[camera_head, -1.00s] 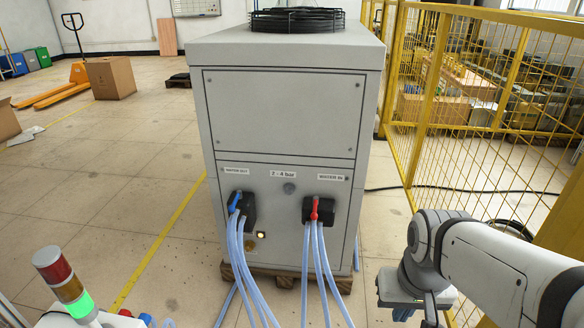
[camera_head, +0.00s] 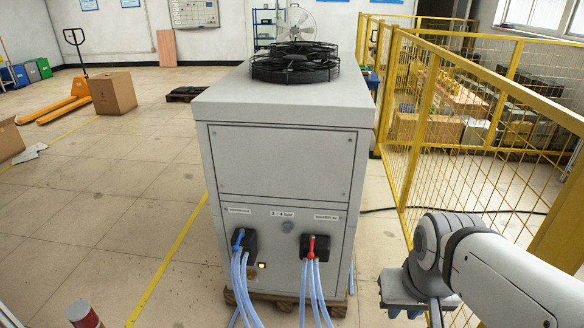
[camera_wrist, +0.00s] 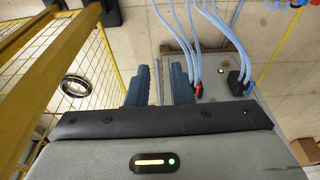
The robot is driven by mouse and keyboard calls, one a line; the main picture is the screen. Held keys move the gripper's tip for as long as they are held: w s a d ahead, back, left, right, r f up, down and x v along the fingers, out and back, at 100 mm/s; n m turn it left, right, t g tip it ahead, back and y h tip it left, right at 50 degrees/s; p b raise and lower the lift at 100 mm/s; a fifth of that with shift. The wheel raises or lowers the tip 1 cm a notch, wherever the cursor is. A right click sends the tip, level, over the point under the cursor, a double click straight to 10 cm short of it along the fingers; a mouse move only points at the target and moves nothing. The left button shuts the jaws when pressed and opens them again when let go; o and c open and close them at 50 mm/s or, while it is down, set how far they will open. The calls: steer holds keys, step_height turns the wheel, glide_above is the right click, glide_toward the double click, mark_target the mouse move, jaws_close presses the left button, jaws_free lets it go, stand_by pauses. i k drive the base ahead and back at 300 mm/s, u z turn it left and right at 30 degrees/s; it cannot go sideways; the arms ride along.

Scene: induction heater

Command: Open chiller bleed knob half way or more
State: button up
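The grey chiller (camera_head: 278,163) stands upright in the middle of the head view, its panel facing me. A small round grey fitting (camera_head: 288,227) sits under the "2 - 4 bar" label. A small brass-coloured fitting (camera_head: 250,273) is low on the left, beside a lit button (camera_head: 261,265). I cannot tell which fitting is the bleed knob. Blue (camera_head: 238,240) and red (camera_head: 311,246) valve handles sit above the hoses. My gripper (camera_wrist: 162,82) is open and empty in the wrist view, its fingers apart. In the head view it is right of the chiller, touching nothing visible.
Pale blue hoses (camera_head: 316,292) hang in front of the panel. A yellow mesh fence (camera_head: 470,160) runs along the right, close to my arm. Open floor lies left of the chiller.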

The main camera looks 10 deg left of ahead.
mark_target(251, 275)
steer(key=z, duration=0.05)
steer(key=k, duration=0.6)
steer(key=u, duration=0.55)
steer(key=i, duration=1.5)
steer(key=z, duration=0.35)
